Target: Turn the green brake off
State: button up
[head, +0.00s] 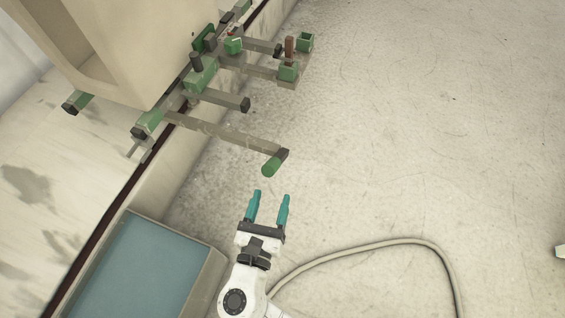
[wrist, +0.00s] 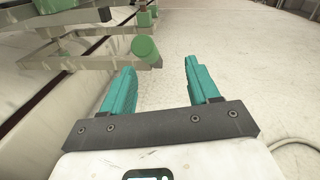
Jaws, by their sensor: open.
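A green cylindrical grip (head: 272,165) sits at the end of a long grey bar (head: 222,133) that reaches out from the carousel frame. It looks like the brake handle, though other green parts are on the frame. The grip also shows in the wrist view (wrist: 146,50), beyond the fingertips and a little left of the middle of the gap. My gripper (head: 271,195) is open and empty, with teal fingers pointing toward the grip. In the wrist view, the gap between my fingers (wrist: 158,66) is clear, and they appear apart from the grip.
Shorter grey bars with dark ends (head: 222,99) and small green cups (head: 289,71) stick out farther back. A large beige box (head: 150,60) stands at upper left. A blue-topped bin (head: 140,270) is at lower left. A hose (head: 400,243) lies right; the floor there is open.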

aim_at(272, 165)
jog(key=shift+n+y, duration=0.3)
jog(key=shift+n, duration=0.3)
jog(key=w+b, duration=0.1)
jog(key=w, duration=0.2)
jog(key=w+b, duration=0.1)
jog(key=w, duration=0.2)
jog(key=w+f+b, duration=0.1)
jog(key=w+b, duration=0.1)
jog(key=shift+w+a, duration=0.1)
jog(key=shift+w, duration=0.3)
jog(key=shift+w+d+r, duration=0.1)
jog(key=shift+w+d, duration=0.1)
jog(key=shift+w, duration=0.6)
grip_shut()
